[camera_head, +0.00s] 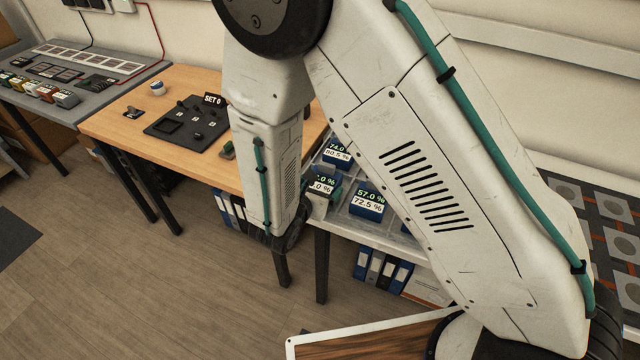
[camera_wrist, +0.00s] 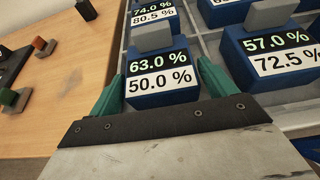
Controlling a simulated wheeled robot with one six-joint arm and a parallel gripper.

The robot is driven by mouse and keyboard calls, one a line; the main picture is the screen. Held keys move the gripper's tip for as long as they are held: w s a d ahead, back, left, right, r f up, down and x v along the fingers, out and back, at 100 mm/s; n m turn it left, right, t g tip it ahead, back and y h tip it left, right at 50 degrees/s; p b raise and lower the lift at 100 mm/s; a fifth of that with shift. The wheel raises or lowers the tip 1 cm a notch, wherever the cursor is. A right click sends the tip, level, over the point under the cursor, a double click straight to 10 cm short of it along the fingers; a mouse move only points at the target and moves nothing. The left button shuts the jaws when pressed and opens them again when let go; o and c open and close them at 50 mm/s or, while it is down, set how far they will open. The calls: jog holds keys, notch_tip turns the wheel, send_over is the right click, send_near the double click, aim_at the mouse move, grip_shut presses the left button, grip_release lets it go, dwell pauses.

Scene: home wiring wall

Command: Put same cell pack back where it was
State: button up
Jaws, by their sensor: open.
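Blue cell packs with percentage labels sit in a grey divided tray (camera_wrist: 203,42). The pack reading 63.0 % over 50.0 % (camera_wrist: 160,80) has a grey block on its top. My gripper (camera_wrist: 163,84) is open, with one green finger on each side of this pack; I cannot tell whether they touch it. In the head view this pack (camera_head: 325,184) is partly hidden by my gripper. The 74.0 % / 80.5 % pack (camera_head: 337,155) is behind it, and the 57.0 % / 72.5 % pack (camera_head: 367,200) is to its right.
A wooden table (camera_head: 190,88) left of the tray holds a black board (camera_head: 187,125) and a "SET 0" sign (camera_head: 213,99). A grey bench (camera_head: 60,70) with coloured blocks is at far left. Binders (camera_head: 380,268) stand below the tray. My arm hides much of the tray.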

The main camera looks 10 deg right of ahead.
jog(key=v, duration=1)
jog(key=s+d+r+m+g+h, duration=0.25)
jog(key=d+r+m+g, duration=0.65)
jog(key=d+r+m, duration=0.85)
jog(key=s+d+r+m+y, duration=0.3)
jog(key=s+r+m+y, duration=0.1)
jog(key=s, duration=0.4)
jog(key=s+d+r+m+y, duration=0.3)
jog(key=s+r+m+y, duration=0.1)
jog(key=s+m+y, duration=0.2)
jog(key=shift+s+m+g, duration=0.4)
jog(key=shift+s+m, duration=0.45)
jog(key=shift+s, duration=0.3)
